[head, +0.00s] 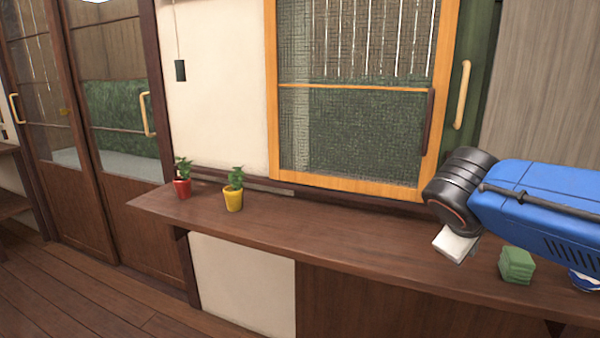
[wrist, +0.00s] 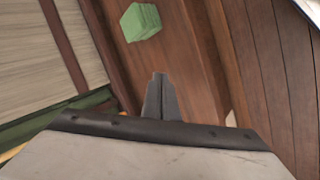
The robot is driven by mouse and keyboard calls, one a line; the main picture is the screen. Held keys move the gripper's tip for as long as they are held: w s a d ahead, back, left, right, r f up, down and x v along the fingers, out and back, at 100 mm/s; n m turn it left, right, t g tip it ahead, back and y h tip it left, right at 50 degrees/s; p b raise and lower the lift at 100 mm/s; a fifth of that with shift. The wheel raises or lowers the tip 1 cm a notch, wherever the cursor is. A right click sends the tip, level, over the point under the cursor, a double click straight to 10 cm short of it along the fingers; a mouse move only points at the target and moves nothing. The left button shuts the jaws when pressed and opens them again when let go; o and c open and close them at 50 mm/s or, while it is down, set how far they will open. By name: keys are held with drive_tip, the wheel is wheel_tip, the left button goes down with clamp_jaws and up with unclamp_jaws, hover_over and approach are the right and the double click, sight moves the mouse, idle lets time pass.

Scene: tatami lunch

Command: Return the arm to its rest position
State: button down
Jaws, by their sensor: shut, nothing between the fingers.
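My arm reaches in from the right of the head view, above the right part of the brown wooden counter (head: 340,230). My gripper shows in the wrist view (wrist: 158,78), where its dark fingers are together with nothing between them. In the head view only a pale part at the arm's end shows clearly, and the fingertips cannot be made out. A green block (head: 516,265) sits on the counter below the arm. It also shows in the wrist view (wrist: 140,22), apart from the fingers.
A red pot (head: 181,188) and a yellow pot (head: 233,200), each with a small plant, stand on the counter's left part. The counter between the yellow pot and my arm is clear. A wood-framed window (head: 360,130) is behind it. Sliding doors (head: 140,235) stand at left.

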drive_tip(key=s+f, duration=0.2)
drive_tip(key=s+f+m+g+y, duration=0.1)
drive_tip(key=s+f, duration=0.1)
drive_tip(key=s+f+m+y, duration=0.1)
drive_tip(key=s+f, duration=0.1)
drive_tip(key=shift+a+f, duration=0.2)
drive_tip(key=shift+a, duration=0.1)
drive_tip(key=s+a+f+m+y, duration=0.4)
drive_tip(key=s+f, duration=0.2)
drive_tip(key=f, duration=0.1)
drive_tip(key=shift+s+a, duration=0.2)
drive_tip(key=shift+a, duration=0.2)
